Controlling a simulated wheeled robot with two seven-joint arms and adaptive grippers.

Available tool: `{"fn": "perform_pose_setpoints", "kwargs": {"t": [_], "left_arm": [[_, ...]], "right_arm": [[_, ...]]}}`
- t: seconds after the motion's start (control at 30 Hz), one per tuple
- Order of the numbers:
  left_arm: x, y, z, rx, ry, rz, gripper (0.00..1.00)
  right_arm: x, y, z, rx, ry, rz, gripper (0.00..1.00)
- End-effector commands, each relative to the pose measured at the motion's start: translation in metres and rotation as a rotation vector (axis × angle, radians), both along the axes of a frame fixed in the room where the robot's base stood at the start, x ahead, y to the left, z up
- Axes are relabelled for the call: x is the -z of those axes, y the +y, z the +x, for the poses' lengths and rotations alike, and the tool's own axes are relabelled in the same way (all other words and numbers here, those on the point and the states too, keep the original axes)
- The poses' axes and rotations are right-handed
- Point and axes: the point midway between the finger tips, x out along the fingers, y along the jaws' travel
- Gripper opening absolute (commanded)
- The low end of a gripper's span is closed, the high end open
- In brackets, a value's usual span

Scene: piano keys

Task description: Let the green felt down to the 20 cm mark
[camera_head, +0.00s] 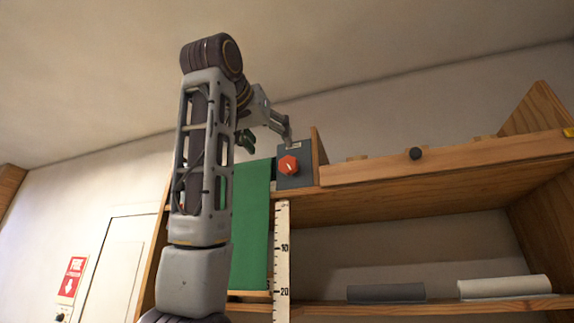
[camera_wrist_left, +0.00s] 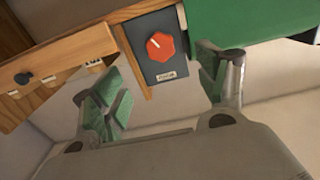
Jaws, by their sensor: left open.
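The green felt (camera_head: 251,225) hangs at the left end of the wooden shelf unit, partly hidden by my left arm. Its lower edge looks about level with the 20 mark on the white ruler (camera_head: 282,255) beside it; the view from below leaves the exact reading unclear. A red knob (camera_head: 289,166) sits on a dark box right of the felt's top; in the left wrist view the red knob (camera_wrist_left: 160,46) has a white pointer line. My left gripper (camera_head: 266,135) is open by the box, its green-padded fingers (camera_wrist_left: 165,88) apart and empty. My right gripper is out of view.
A wooden rail (camera_head: 450,158) with a black knob (camera_head: 415,154) runs right of the box. A grey roll (camera_head: 386,292) and a white roll (camera_head: 504,287) lie on the lower shelf. A door (camera_head: 108,265) is at the left.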

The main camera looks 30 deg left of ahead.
Motion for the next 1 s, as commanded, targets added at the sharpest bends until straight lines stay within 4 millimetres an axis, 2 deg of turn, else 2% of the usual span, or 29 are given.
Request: {"fn": "perform_pose_setpoints", "kwargs": {"t": [0.37, 1.0], "left_arm": [[-0.001, 0.004, 0.014, -0.001, 0.001, 0.001, 0.73], [-0.001, 0.023, 0.093, -0.001, 0.003, 0.000, 0.73]], "right_arm": [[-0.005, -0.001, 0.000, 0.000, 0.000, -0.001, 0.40], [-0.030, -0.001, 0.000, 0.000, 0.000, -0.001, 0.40]]}}
